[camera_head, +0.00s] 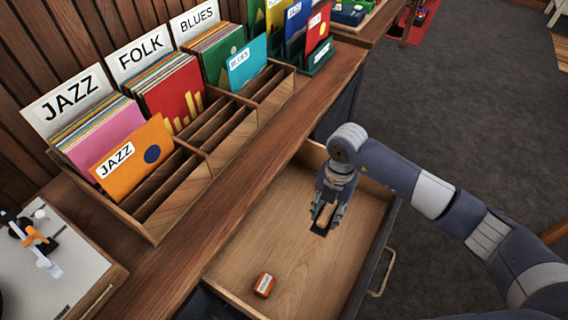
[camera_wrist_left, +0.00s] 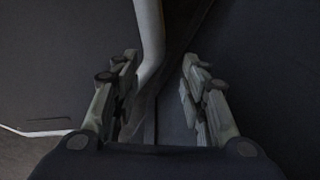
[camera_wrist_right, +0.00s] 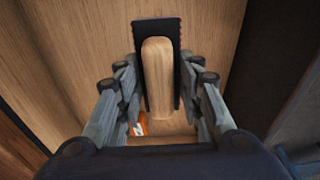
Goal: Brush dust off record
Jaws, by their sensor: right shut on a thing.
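My right gripper (camera_head: 325,215) is shut on a record brush (camera_wrist_right: 158,75), which has a pale wooden handle and a black base. It holds the brush over the open wooden drawer (camera_head: 300,235); I cannot tell whether the brush touches the drawer floor. The turntable (camera_head: 75,262) is at the lower left of the head view, with its tonearm (camera_head: 35,238) in sight. Only a dark sliver shows at the left edge, so the record is mostly out of view. My left gripper (camera_wrist_left: 158,65) is open and empty in the left wrist view, outside the head view.
A small orange box (camera_head: 264,285) lies in the drawer. A wooden record rack (camera_head: 160,225) with JAZZ, FOLK and BLUES sleeves stands on the counter (camera_head: 225,215) between the drawer and the wall. The grey floor at right is open.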

